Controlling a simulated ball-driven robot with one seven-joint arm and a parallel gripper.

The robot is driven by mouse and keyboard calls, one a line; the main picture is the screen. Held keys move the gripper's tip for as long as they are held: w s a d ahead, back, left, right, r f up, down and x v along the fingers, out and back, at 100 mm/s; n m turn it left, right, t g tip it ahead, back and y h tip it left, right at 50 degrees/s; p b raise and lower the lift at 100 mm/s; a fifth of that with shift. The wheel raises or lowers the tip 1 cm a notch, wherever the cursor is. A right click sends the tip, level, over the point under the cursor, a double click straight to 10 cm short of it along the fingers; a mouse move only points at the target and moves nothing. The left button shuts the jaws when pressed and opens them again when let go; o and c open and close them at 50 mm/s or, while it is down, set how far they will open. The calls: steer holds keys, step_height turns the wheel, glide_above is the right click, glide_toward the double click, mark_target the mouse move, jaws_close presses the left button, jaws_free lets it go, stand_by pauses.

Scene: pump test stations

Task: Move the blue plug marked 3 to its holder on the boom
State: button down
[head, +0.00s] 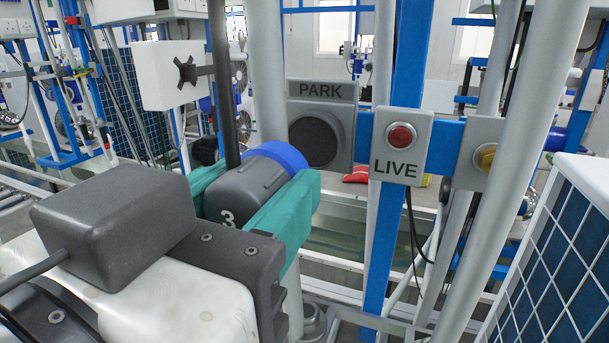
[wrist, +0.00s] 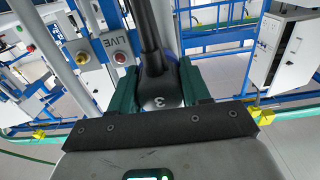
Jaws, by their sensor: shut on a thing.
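The plug (head: 245,190) is a dark grey cylinder marked 3 with a blue ring at its far end and a thick black cable rising from it. My gripper (head: 264,174), with teal fingers, is shut on its sides. In the wrist view the plug (wrist: 158,92) sits between both fingers, the 3 facing the camera. A grey holder marked PARK (head: 349,118) with a round dark opening is beyond the plug, a little up and right in the head view. The plug appears apart from it. The plug's front face is hidden.
Right of the holder, a grey plate marked LIVE (head: 383,158) carries a red round part (head: 401,136); it also shows in the wrist view (wrist: 108,47). A plate with a brass fitting (head: 485,158) is further right. White posts and a blue upright stand close by.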

mark_target(228, 219)
steer(key=shift+w, duration=0.15)
steer(key=shift+p+x, duration=0.85)
steer(key=shift+x, duration=1.85)
steer(key=shift+b, duration=0.5)
steer(key=shift+w+d, duration=0.2)
steer(key=shift+w, duration=0.25)
stand_by(0.6)
steer(key=shift+c, duration=2.2)
jaws_free()
steer(key=b+v, duration=0.3)
steer(key=v, duration=0.7)
steer(key=shift+s+a, duration=0.15)
steer(key=shift+s, duration=0.25)
